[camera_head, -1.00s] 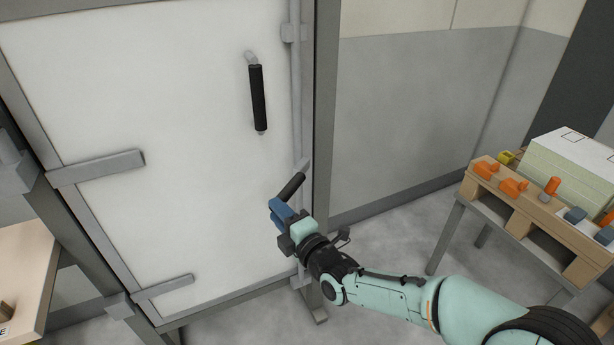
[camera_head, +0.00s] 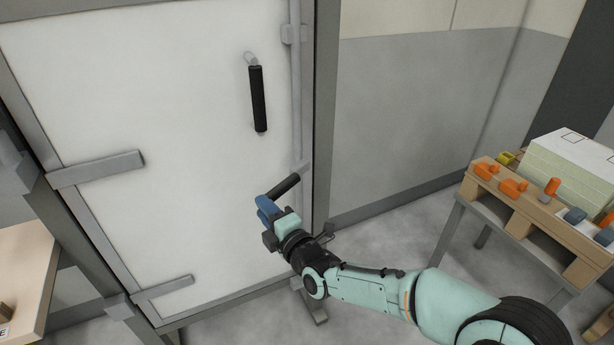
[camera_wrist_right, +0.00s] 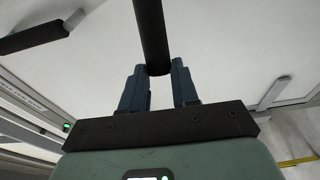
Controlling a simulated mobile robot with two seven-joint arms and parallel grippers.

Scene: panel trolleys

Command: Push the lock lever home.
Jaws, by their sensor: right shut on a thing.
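The lock lever (camera_head: 285,186) is a black-gripped bar joined to the grey vertical rod near the right edge of the white panel door (camera_head: 170,110). It slants down to the left from its joint. My right gripper (camera_head: 267,207) has its blue fingers around the lever's free end, shut on it. In the right wrist view, the black lever (camera_wrist_right: 151,35) enters between the fingertips of my right gripper (camera_wrist_right: 158,75), its end showing between them. My left gripper is not in view.
A fixed black door handle (camera_head: 258,98) sits above the lever. Grey hinges (camera_head: 97,168) are on the door's left. At right, a table carries a wooden rack (camera_head: 530,210) with orange and grey items. A wooden tabletop (camera_head: 25,270) stands at left. Floor between is clear.

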